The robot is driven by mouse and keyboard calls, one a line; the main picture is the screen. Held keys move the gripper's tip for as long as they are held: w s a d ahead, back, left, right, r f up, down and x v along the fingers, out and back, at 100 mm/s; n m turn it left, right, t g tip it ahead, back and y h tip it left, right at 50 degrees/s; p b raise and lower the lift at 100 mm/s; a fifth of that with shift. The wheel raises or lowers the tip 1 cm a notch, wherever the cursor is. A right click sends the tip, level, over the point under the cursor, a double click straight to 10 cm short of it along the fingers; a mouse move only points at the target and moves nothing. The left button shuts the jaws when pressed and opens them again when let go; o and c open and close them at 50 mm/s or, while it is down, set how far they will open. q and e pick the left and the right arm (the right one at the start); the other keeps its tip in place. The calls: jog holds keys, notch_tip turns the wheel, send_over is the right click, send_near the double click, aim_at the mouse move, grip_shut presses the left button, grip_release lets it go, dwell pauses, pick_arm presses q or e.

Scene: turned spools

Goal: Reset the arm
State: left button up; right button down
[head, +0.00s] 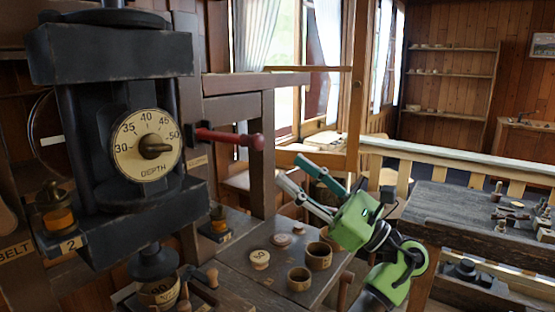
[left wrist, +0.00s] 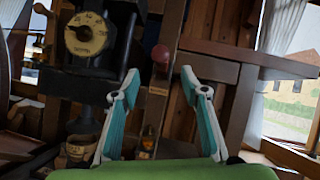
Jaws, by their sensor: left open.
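My left gripper (head: 292,172) is in the middle of the head view, with a green body and pale, teal-padded fingers. Its fingers are spread and point up and left, with nothing between them. It is above and beside a dark wooden bench (head: 232,268). In the left wrist view the two fingers of my left gripper (left wrist: 159,76) stand apart. A red knob (left wrist: 160,54) shows beyond the gap. The red-handled lever (head: 228,138) is left of the gripper in the head view, apart from it. My right gripper is not in view.
A dark machine with a depth dial (head: 146,146) stands at left; its dial (left wrist: 86,34) also shows in the wrist view. Wooden cups (head: 318,256) and a "50" spool (head: 260,259) sit on the bench below my gripper. A cluttered table (head: 450,212) is at right.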

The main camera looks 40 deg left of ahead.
pick_arm(q)
jog(key=shift+v, duration=1.05)
jog(key=shift+w, duration=0.1)
